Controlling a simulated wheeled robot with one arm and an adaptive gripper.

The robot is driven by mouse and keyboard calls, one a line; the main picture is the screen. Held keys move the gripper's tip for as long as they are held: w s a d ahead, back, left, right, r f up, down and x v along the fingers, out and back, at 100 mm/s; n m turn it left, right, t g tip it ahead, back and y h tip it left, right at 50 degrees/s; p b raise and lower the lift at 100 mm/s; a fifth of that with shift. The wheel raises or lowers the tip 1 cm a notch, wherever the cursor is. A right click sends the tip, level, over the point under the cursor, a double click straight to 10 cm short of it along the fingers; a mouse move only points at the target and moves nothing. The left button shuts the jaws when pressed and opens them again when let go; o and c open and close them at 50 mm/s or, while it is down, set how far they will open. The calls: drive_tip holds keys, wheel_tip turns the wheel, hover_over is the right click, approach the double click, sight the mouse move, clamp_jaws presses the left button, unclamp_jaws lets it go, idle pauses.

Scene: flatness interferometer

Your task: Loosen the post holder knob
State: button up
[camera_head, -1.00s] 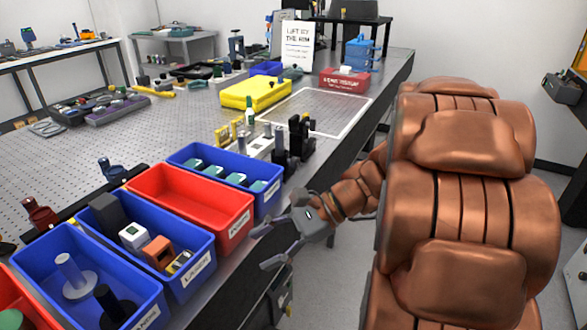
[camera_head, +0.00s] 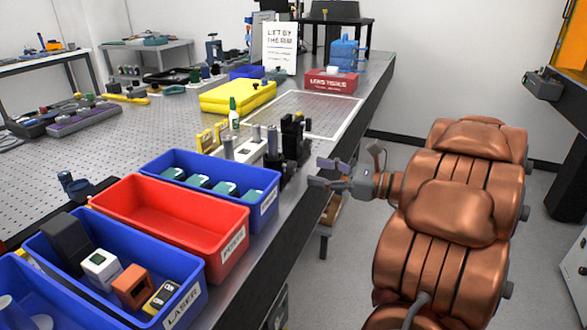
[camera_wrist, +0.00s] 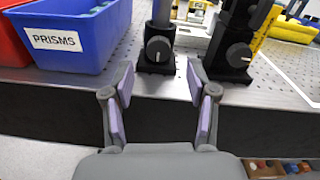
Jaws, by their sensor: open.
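In the wrist view, a black post holder with a grey post carries a round dark knob (camera_wrist: 158,49) that faces me. A second black holder with a similar knob (camera_wrist: 238,54) stands to its right. Both stand near the table's front edge. My gripper (camera_wrist: 160,80) is open and empty, and its purple-padded fingers point at the first holder. The first knob shows beyond the fingertips, between them, with no contact visible. In the head view, my gripper (camera_head: 322,172) is just off the table edge beside the black post holders (camera_head: 292,142); their knobs are not clear there.
A blue prisms bin (camera_wrist: 90,45) stands left of the first holder. A red bin (camera_head: 225,245) and a blue laser bin (camera_head: 190,310) line the edge farther left. A yellow case (camera_head: 238,97) and a red lens tissue box (camera_head: 335,84) stand farther back.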

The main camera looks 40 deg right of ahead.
sight(295, 168)
drive_tip(key=shift+x, duration=3.15)
drive_tip(key=shift+c, duration=0.2)
drive_tip(key=shift+s, duration=0.1)
clamp_jaws()
